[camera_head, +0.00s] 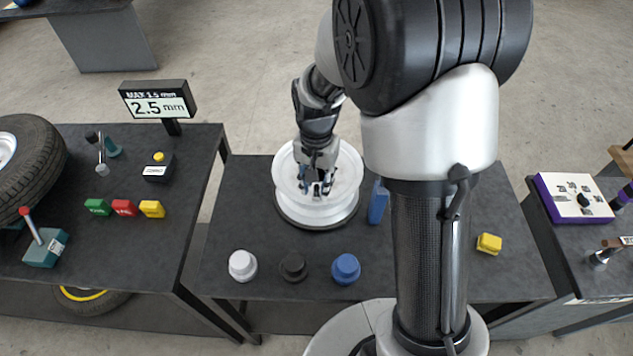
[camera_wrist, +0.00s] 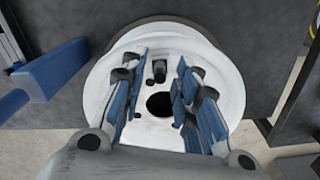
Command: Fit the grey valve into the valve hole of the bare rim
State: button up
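The bare rim (camera_head: 345,207) is white and lies flat on a dark round base on the middle table. It also fills the wrist view (camera_wrist: 105,65), with a large dark centre hole. A small grey valve (camera_wrist: 158,71) stands at the rim's face just beyond that hole. Whether it sits fully in a valve hole cannot be told. My gripper (camera_head: 317,188) is over the rim. In the wrist view my gripper (camera_wrist: 155,76) has its two blue-padded fingers spread on either side of the valve, with gaps to it. It holds nothing.
White (camera_head: 242,265), black (camera_head: 293,267) and blue (camera_head: 345,268) caps stand at the table's front. A blue block (camera_head: 377,203) stands close right of the rim. A yellow block (camera_head: 489,243) lies farther right. A gauge display (camera_head: 158,100) and tyre (camera_head: 35,165) are on the left table.

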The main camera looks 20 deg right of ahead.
aim_at(316, 186)
notch_tip(316, 186, up, 12)
jog(key=p, duration=0.4)
jog(key=s+r+n+t, duration=0.2)
jog(key=s+r, duration=0.3)
jog(key=s, duration=0.5)
jog(key=s+r+n+t, duration=0.2)
jog(key=s+r+n, duration=0.3)
jog(key=s, duration=0.6)
jog(key=shift+s+r+t, duration=0.2)
jog(key=shift+r+t, duration=0.1)
jog(key=shift+d, duration=0.1)
jog(key=shift+f+b, duration=0.45)
jog(key=shift+b, duration=0.2)
